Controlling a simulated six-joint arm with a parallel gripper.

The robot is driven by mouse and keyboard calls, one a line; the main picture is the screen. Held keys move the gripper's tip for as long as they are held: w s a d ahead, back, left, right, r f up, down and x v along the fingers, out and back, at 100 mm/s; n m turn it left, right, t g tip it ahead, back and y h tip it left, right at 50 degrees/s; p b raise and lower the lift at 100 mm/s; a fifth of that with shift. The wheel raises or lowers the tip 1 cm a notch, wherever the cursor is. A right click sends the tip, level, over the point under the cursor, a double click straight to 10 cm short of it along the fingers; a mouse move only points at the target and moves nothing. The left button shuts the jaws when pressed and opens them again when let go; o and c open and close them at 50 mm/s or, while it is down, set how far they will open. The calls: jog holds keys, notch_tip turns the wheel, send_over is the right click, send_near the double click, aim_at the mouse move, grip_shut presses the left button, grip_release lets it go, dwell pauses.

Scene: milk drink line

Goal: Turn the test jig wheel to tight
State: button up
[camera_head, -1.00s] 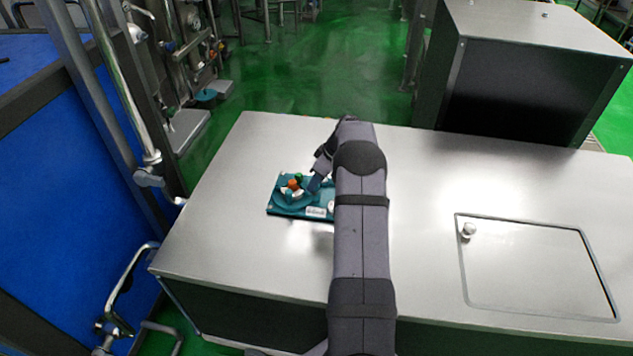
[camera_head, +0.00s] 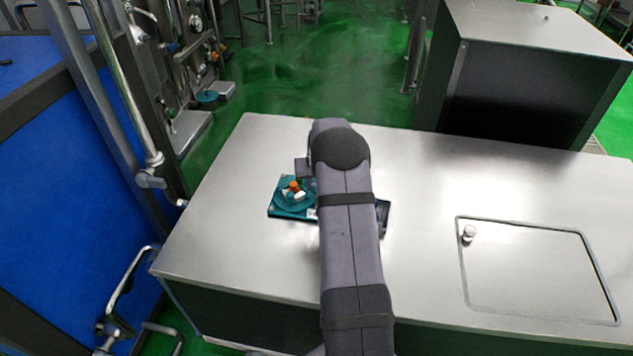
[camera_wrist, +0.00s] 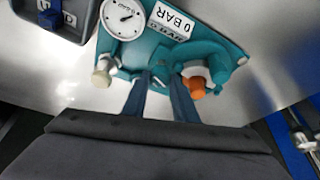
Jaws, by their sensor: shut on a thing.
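The teal test jig (camera_head: 275,210) lies flat on the steel cabinet, partly hidden behind my arm in the head view. In the wrist view the jig (camera_wrist: 160,52) shows a white round gauge (camera_wrist: 123,18), a "0 BAR" label (camera_wrist: 172,20), a pale knob (camera_wrist: 102,72) and an orange piece (camera_wrist: 194,88). My gripper (camera_wrist: 163,78) is down at the jig, its two blue fingers a little apart, shut on what seems the wheel. The exact contact is hard to see; the wheel's tight mark is not readable.
A dark tray (camera_head: 384,218) sits just right of the jig, mostly behind my arm; a dark blue block (camera_wrist: 60,20) shows in it. The steel top (camera_head: 430,180) is clear to the right, up to a hatch with a knob (camera_head: 468,232).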

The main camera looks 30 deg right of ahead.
aim_at(306, 200)
jog(key=m, duration=0.1)
jog(key=m+b, duration=0.1)
jog(key=m+h+b, duration=0.1)
jog(key=shift+w+a+f+g, duration=0.15)
jog(key=shift+f+g, duration=0.1)
jog(key=shift+g, duration=0.15)
jog(key=m+g+h+b, duration=0.1)
jog(key=m+b, duration=0.2)
jog(key=m, duration=0.1)
jog(key=m+g+b, duration=0.1)
jog(key=m, duration=0.1)
jog(key=shift+w+a+r+m, duration=0.1)
jog(key=shift+m, duration=0.2)
jog(key=shift+r+m+g, duration=0.1)
jog(key=shift+m+g, duration=0.6)
jog(key=shift+m, duration=0.9)
jog(key=o, duration=1)
jog(key=shift+o, duration=0.2)
jog(key=shift+w, duration=0.1)
jog(key=b+v, duration=0.1)
jog(key=v, duration=0.6)
jog(key=shift+a, duration=0.2)
